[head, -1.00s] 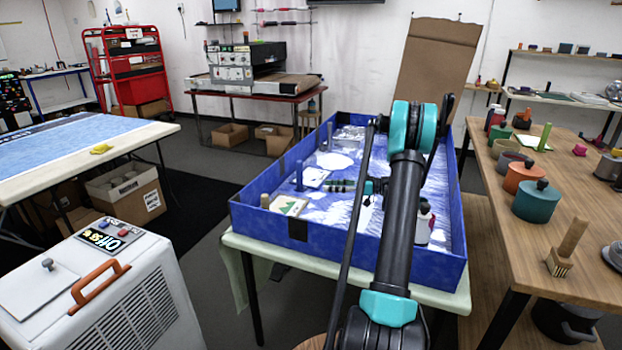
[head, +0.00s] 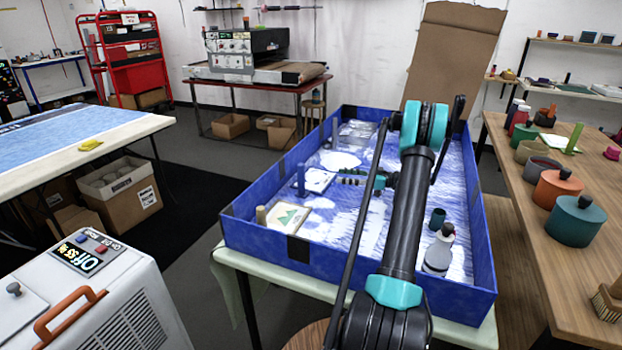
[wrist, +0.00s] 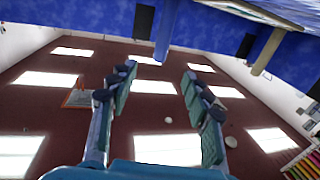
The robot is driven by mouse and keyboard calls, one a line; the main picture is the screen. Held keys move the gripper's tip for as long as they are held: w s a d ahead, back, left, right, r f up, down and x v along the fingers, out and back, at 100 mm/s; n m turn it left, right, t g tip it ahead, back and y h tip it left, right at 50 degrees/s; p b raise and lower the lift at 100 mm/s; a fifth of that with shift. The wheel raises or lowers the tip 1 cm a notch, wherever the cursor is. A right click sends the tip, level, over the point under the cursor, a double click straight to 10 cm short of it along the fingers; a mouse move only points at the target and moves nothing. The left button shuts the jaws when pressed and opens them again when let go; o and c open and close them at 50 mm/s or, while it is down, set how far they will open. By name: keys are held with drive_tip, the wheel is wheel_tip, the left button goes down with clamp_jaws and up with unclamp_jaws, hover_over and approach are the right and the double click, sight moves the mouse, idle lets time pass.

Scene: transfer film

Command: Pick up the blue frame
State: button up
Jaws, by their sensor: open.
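A flat pale board with an upright blue post (head: 301,180), which I take for the blue frame (head: 320,181), lies inside the blue-walled box, toward its left side. The blue post (wrist: 166,30) also shows at the top of the wrist view, beyond the fingertips. My gripper (head: 343,176) reaches leftward over the box with its tips short of the post. In the wrist view my gripper (wrist: 159,72) is open, with nothing between the fingers. A second board with a green picture (head: 290,217) and a tan post (head: 261,216) lies nearer the front left corner.
The blue-walled box (head: 245,235) stands on a light-covered table. It also holds a grey-and-white bottle (head: 439,250) and a dark cup (head: 437,218). A wooden table with pots (head: 575,221) is on the right. A white machine (head: 140,310) is at front left.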

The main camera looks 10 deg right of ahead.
approach(301, 171)
drive_tip(key=w+a+f, duration=0.1)
drive_tip(key=w+a, duration=0.2)
drive_tip(key=a, duration=0.1)
drive_tip(key=shift+x, duration=2.65)
clamp_jaws()
